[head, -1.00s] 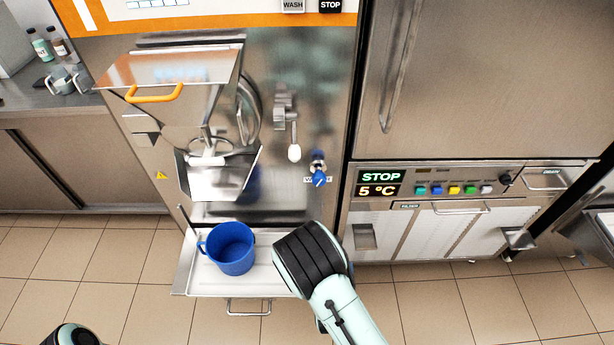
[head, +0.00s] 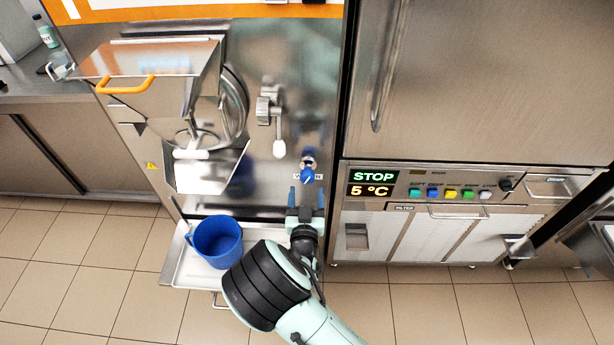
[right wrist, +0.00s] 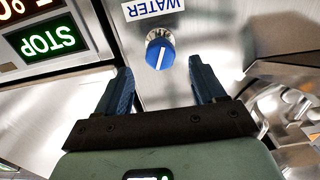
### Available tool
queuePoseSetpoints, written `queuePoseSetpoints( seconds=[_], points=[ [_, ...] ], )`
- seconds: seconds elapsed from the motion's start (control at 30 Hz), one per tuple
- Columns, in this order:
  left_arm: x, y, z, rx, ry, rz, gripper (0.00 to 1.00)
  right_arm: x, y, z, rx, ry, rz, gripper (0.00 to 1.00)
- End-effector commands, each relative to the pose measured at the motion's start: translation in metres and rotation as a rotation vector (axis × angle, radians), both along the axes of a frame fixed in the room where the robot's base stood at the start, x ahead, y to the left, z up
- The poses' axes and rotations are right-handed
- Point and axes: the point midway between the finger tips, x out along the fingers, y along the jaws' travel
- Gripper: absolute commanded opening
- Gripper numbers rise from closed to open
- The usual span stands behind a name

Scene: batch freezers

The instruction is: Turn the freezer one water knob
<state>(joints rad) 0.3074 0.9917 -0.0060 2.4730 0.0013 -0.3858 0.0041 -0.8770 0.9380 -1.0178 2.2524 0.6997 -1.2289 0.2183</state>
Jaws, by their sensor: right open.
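The blue water knob (head: 307,175) is on the steel front of the left freezer, right of a lever with a white ball. In the right wrist view the knob (right wrist: 160,52) has a white pointer line and sits beside a WATER label (right wrist: 153,8). My right gripper (head: 307,197) is just below the knob in the head view, with its blue fingers pointing up at it. In the right wrist view the fingers (right wrist: 160,80) are spread apart and empty, with the knob beyond the gap between them, apart from both. My left gripper is not in view.
A blue jug (head: 217,241) stands on the steel tray (head: 180,268) left of my right arm. The white-ball lever (head: 279,148) is close to the knob on the left. A control panel (head: 430,188) reading STOP and 5 °C is at the right.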

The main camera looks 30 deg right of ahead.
Motion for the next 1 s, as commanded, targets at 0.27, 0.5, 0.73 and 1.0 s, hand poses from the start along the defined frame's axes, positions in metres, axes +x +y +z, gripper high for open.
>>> queuePoseSetpoints(
  seconds=[0.27,0.5,0.73,1.0],
  points=[
    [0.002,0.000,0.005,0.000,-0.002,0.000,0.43,0.043,-0.027,0.000,-0.002,0.000,0.000,0.69],
    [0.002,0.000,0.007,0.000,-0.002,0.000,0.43,0.057,-0.035,0.000,-0.002,0.003,0.001,0.69],
    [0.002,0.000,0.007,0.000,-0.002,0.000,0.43,0.058,-0.035,-0.001,-0.001,0.003,0.001,0.69],
    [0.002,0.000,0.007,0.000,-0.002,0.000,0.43,0.057,-0.035,-0.001,-0.001,0.003,0.001,0.14]
  ],
)
